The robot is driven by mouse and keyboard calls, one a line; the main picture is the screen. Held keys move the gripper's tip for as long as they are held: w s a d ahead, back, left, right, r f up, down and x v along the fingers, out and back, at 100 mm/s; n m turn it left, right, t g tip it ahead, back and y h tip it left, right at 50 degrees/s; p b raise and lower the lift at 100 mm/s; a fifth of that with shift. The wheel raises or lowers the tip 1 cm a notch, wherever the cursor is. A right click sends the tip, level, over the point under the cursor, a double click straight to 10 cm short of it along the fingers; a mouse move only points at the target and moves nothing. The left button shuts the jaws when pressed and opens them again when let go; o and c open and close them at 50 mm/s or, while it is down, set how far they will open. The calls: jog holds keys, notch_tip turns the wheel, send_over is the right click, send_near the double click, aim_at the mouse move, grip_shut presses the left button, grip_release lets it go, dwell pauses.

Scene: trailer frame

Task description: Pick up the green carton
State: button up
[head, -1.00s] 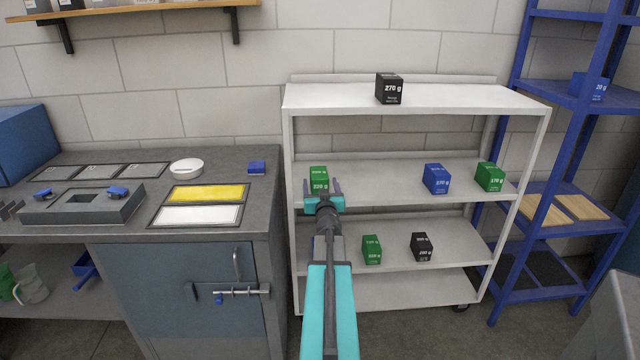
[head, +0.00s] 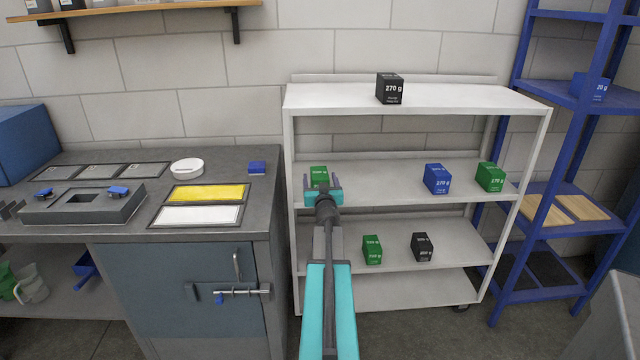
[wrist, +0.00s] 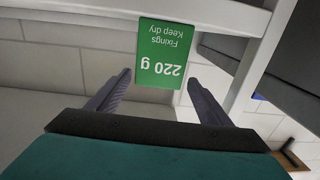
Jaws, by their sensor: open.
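A green carton (head: 318,172) stands on the middle shelf of the white rack, near its left post. In the wrist view the green carton (wrist: 161,54) shows upside down, with "220 g" and "Fixings Keep dry" on its face. My gripper (head: 322,182) is in front of it, and hides its lower part in the head view. In the wrist view my gripper (wrist: 156,84) is open, with one purple finger on each side of the carton's near edge. No contact shows. Other green cartons are on the middle shelf at right (head: 490,177) and on the shelf below (head: 372,250).
The white rack (head: 410,98) has a black carton (head: 389,89) on top. A blue carton (head: 436,179) shares the middle shelf, and another black carton (head: 422,247) is on the shelf below. The rack's left post is close to my gripper. A workbench (head: 262,205) stands at left.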

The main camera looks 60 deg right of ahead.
aim_at(319, 172)
jog(key=shift+x, duration=2.5)
jog(key=shift+s+d, duration=0.1)
jog(key=c, duration=1.3)
jog(key=shift+r, duration=0.1)
jog(key=shift+r+p, duration=0.85)
jog(key=shift+r, duration=0.45)
jog(key=s+a+r+p, duration=0.1)
jog(key=s+a, duration=0.2)
jog(key=s, duration=0.4)
jog(key=s+a+r+p, duration=0.1)
jog(key=s+a+p, duration=0.1)
jog(key=s+a, duration=0.2)
jog(key=shift+s+a+p, duration=0.3)
jog(key=shift+s+a, duration=0.05)
jog(key=shift+s, duration=1.2)
